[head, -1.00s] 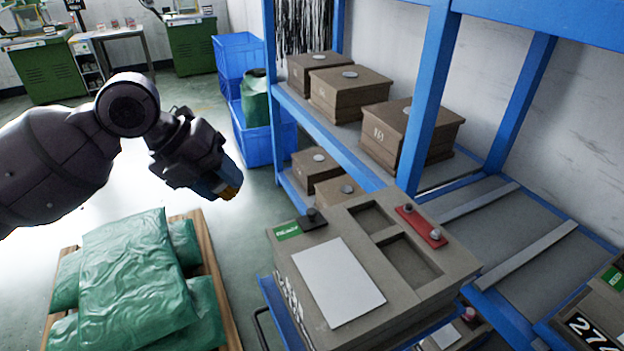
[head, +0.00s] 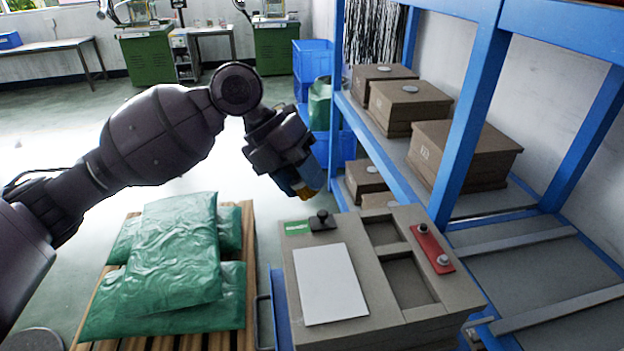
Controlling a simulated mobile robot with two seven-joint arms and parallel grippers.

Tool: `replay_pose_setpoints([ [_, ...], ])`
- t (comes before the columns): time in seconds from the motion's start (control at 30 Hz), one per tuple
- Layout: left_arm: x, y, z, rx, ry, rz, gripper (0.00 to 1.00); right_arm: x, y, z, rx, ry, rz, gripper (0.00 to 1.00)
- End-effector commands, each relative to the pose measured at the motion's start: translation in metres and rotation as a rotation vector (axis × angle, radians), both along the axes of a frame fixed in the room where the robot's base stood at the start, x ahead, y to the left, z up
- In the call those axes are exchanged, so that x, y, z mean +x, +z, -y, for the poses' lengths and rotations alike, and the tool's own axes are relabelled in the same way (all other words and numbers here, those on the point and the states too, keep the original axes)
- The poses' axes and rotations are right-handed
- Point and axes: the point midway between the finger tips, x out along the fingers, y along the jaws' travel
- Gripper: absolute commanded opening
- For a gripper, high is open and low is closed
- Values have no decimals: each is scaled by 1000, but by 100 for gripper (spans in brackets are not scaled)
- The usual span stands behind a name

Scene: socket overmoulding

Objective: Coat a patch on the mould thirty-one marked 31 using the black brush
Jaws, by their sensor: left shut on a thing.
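A grey-brown mould block (head: 346,256) stands at the lower right, with a white rectangular patch (head: 330,284) on its top. I cannot read a number 31 on it. A small black piece with a knob (head: 322,221) sits on the block's back left corner, next to a green label (head: 297,228). I cannot tell whether this is the black brush. My left gripper (head: 305,187) points down above and behind the block's back edge. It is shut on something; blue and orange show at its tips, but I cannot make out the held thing. My right gripper is out of view.
A red plate with two knobs (head: 430,247) lies right of the block's recesses. A blue rack (head: 470,110) with brown boxes (head: 465,150) rises at the right. Green sacks (head: 175,255) lie on a wooden pallet (head: 240,270) at the left. Blue crates (head: 312,62) stand behind.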

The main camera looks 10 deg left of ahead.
Motion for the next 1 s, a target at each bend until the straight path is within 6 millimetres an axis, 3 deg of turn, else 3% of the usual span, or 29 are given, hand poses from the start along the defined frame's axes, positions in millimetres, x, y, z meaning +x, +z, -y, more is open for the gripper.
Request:
replay_pose_setpoints([
  [0.6, 0, -49, -1, 0, 1, -3, 16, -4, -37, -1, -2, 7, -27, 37],
  [1.0, 0, -49, -1, 0, 1, 0, 16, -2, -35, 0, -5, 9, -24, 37],
])
